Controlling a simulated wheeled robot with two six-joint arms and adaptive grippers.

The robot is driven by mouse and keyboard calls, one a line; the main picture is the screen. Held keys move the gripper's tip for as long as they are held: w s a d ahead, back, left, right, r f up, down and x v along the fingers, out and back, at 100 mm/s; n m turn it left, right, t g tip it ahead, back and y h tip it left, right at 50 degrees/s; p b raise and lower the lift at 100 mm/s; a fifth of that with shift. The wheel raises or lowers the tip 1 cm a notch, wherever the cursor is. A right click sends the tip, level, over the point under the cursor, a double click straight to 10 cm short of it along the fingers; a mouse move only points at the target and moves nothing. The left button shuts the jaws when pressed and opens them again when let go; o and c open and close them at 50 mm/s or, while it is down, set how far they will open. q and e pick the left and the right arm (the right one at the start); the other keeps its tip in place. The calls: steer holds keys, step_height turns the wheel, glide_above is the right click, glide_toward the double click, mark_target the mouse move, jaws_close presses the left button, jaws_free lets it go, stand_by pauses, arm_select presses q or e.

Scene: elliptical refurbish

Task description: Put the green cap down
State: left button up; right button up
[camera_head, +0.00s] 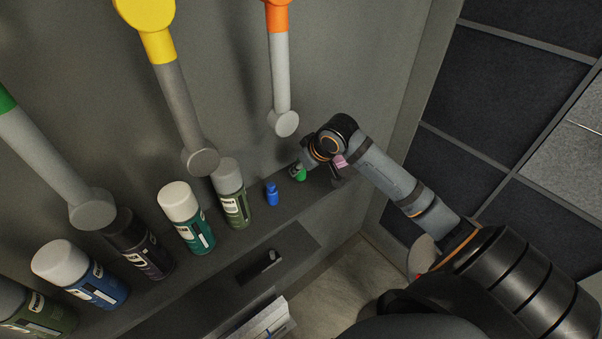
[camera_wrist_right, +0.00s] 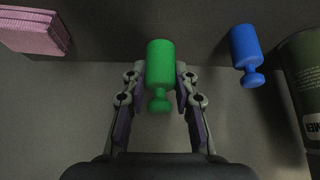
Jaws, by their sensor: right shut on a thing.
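The green cap (camera_head: 299,175) is at the right end of the grey shelf (camera_head: 309,193) in the head view. It is a cylinder with a narrower knob, clear in the right wrist view (camera_wrist_right: 160,62). My right gripper (camera_wrist_right: 160,74) is shut on it, one finger on each side. In the head view my right gripper (camera_head: 298,167) reaches in over the shelf from the right. The cap is at or very near the shelf surface; I cannot tell whether it touches. My left gripper is not in view.
A similar blue piece (camera_head: 272,193) stands left of the green cap, beside a green spray can (camera_head: 231,195). Several more cans line the shelf further left. A pink block (camera_wrist_right: 34,31) lies on the cap's other side. Coloured hanging fixtures (camera_head: 281,75) are above the shelf.

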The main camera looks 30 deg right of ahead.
mark_target(304, 172)
step_height(304, 172, down, 3)
steer(key=shift+s+a+r, duration=0.1)
steer(key=shift+r, duration=0.05)
steer(key=o, duration=0.8)
steer(key=shift+f, duration=0.2)
steer(key=shift+c, duration=0.2)
